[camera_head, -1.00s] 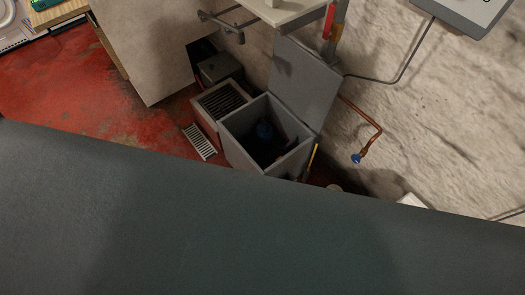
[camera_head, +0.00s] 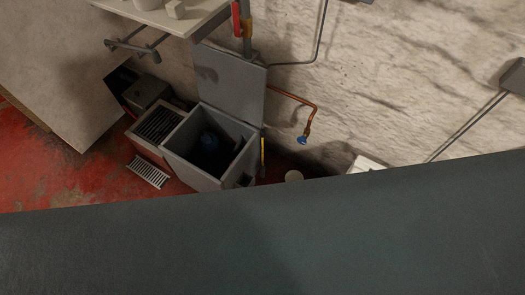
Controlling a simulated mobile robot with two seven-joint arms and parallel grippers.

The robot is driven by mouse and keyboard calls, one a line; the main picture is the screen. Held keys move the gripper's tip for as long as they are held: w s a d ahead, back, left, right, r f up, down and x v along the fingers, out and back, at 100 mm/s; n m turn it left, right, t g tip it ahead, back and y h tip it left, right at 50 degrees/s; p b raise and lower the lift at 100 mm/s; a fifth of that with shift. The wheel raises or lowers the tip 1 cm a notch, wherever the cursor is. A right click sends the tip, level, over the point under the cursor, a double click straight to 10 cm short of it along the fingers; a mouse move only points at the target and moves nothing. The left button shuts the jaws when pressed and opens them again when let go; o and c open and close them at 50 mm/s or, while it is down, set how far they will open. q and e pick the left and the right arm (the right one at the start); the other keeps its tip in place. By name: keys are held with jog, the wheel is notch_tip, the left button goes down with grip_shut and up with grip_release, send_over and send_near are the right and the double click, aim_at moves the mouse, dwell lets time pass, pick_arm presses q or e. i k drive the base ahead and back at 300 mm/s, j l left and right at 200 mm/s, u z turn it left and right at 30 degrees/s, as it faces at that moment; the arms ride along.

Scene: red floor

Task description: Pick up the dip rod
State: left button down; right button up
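A thin yellow rod (camera_head: 263,150) stands nearly upright at the right side of an open grey box (camera_head: 190,175). It is small in the view, and I cannot tell for sure that it is the dip rod. I cannot tell whether it touches the box. The box's lid (camera_head: 230,85) is raised against the wall, and a dark blue round thing (camera_head: 208,141) shows inside. Neither of my grippers is in view.
A slatted unit (camera_head: 158,124) stands left of the box, with a grate (camera_head: 147,172) on the red floor (camera_head: 60,180). A copper pipe (camera_head: 312,108) with a blue valve (camera_head: 302,140) is on the wall. A dark surface hides the lower view.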

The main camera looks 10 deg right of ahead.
aim_at(261, 132)
jog(key=k, duration=0.65)
jog(key=z, duration=1.3)
jog(key=i+j, duration=0.1)
jog(key=j, duration=0.35)
jog(key=i+j, duration=0.1)
jog(key=j, duration=0.35)
jog(key=i+j, duration=0.1)
jog(key=j, duration=0.35)
jog(key=i+j, duration=0.1)
jog(key=j, duration=0.35)
jog(key=i+j, duration=0.1)
jog(key=j, duration=0.35)
jog(key=i+j, duration=0.1)
jog(key=j, duration=0.8)
jog(key=i, duration=0.05)
